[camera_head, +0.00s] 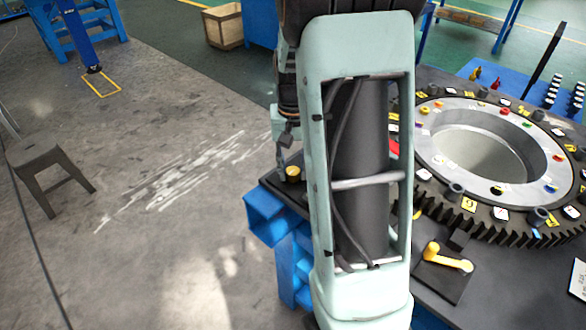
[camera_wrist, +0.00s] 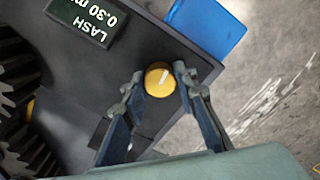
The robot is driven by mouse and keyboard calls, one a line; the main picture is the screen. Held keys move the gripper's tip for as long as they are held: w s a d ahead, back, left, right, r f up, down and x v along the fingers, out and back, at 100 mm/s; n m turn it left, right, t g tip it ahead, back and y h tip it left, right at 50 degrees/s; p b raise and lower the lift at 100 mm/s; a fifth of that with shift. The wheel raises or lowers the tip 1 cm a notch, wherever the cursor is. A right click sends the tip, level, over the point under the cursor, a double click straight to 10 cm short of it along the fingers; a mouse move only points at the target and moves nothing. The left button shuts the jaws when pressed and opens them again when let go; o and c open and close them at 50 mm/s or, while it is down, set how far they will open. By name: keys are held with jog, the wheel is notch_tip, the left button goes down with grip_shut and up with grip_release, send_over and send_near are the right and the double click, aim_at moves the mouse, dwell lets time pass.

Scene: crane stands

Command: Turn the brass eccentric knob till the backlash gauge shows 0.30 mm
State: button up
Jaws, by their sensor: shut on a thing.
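The brass eccentric knob (camera_wrist: 159,80) sits on a dark plate, and a white line marks its top. My gripper (camera_wrist: 163,83) has one finger on each side of the knob and is shut on it. The backlash gauge (camera_wrist: 87,20) is a dark display at the upper left of the wrist view; its text, tilted and partly cut off, reads "LASH" and "0.30 m". In the head view the knob (camera_head: 292,174) shows just below my gripper (camera_head: 284,152), left of my arm. The gauge is not visible there.
A large dark toothed ring (camera_head: 470,212) with a pale inner ring (camera_head: 440,150) lies on the bench at right. A yellow crank handle (camera_head: 447,258) sits in front of it. Blue bench parts (camera_head: 265,215) are below the knob. Open floor lies left, with a stool (camera_head: 45,170).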

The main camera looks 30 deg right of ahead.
aim_at(293, 170)
jog(key=o, duration=1.2)
jog(key=shift+c, duration=0.2)
notch_tip(293, 170, up, 12)
